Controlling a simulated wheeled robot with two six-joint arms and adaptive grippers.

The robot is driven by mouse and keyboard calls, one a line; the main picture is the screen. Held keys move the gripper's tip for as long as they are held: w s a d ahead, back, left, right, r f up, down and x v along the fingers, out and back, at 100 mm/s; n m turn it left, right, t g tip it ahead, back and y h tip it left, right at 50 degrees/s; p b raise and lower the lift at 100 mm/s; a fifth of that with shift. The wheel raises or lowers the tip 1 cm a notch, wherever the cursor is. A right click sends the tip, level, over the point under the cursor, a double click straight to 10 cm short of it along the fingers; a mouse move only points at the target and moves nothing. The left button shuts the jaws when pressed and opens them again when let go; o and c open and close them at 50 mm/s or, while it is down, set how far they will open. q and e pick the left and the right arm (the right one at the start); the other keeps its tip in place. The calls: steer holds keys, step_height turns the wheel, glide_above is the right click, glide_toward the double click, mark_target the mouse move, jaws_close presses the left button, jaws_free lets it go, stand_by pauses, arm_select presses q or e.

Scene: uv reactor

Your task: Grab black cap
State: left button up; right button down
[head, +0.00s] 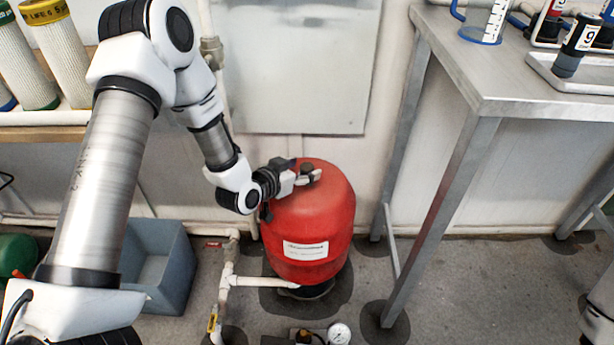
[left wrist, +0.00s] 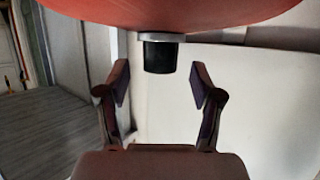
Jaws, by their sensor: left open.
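A red tank (head: 310,215) stands on the floor, with a small black cap (head: 307,168) on its top. My left gripper (head: 305,177) reaches in from the left, just above the tank's top and beside the cap. In the left wrist view the tank (left wrist: 175,12) shows along the top edge, and the black cap (left wrist: 160,56) sticks out from it on a pale collar. The two fingers of my left gripper (left wrist: 160,82) are spread apart, and the cap lies in line with the gap between them. No contact between fingers and cap shows. My right gripper is not in view.
A metal table (head: 510,70) with a graduated cylinder (head: 487,20) stands at the right, its legs near the tank. White pipework (head: 258,282) and a gauge (head: 339,334) are low in front. A grey bin (head: 155,265) stands left. The wall is close behind the tank.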

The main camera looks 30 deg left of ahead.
arm_select(q)
steer(key=shift+x, duration=1.1)
steer(key=shift+s, duration=0.1)
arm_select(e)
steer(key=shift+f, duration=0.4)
arm_select(q)
steer(key=c, duration=0.9)
steer(key=shift+r, duration=0.1)
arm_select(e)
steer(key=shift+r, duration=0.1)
